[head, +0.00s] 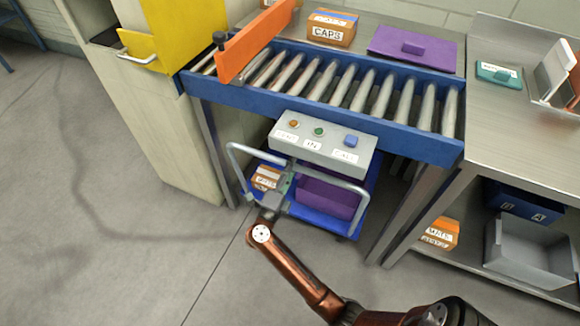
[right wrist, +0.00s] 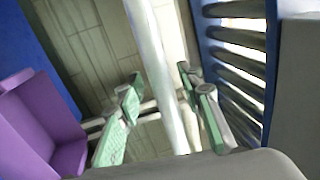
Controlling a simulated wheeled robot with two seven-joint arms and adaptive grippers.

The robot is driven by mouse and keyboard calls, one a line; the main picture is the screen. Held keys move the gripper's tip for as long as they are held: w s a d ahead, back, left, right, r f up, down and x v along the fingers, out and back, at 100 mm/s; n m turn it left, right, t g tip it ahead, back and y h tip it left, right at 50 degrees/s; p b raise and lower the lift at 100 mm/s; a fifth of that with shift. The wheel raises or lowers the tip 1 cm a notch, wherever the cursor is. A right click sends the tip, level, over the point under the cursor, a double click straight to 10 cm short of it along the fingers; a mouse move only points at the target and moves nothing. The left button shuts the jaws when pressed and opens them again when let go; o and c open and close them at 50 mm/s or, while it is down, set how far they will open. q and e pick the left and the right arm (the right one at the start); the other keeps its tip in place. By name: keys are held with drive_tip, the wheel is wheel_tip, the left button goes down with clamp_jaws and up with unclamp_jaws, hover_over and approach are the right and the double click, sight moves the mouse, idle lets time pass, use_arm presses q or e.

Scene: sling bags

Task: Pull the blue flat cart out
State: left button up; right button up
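The blue flat cart (head: 318,222) stands under the roller conveyor, with a grey tube handle (head: 330,180) at its near side. It carries a purple bin (head: 335,200) and a small orange box (head: 266,178). My right gripper (head: 284,186) is at the handle. In the right wrist view the handle bar (right wrist: 157,70) runs between the two green-padded fingers of my right gripper (right wrist: 160,100). Gaps show on both sides of the bar, so the fingers look open around it. The purple bin (right wrist: 40,125) shows at the left there. My left gripper is not in view.
The blue-framed roller conveyor (head: 330,100) and a grey button box (head: 320,143) are above the cart. A cream cabinet (head: 160,125) stands to the left, and a steel bench (head: 515,120) to the right. The floor (head: 110,240) in front and left is clear.

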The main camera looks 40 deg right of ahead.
drive_tip(key=shift+c, duration=0.4)
clamp_jaws()
drive_tip(key=shift+a, duration=0.1)
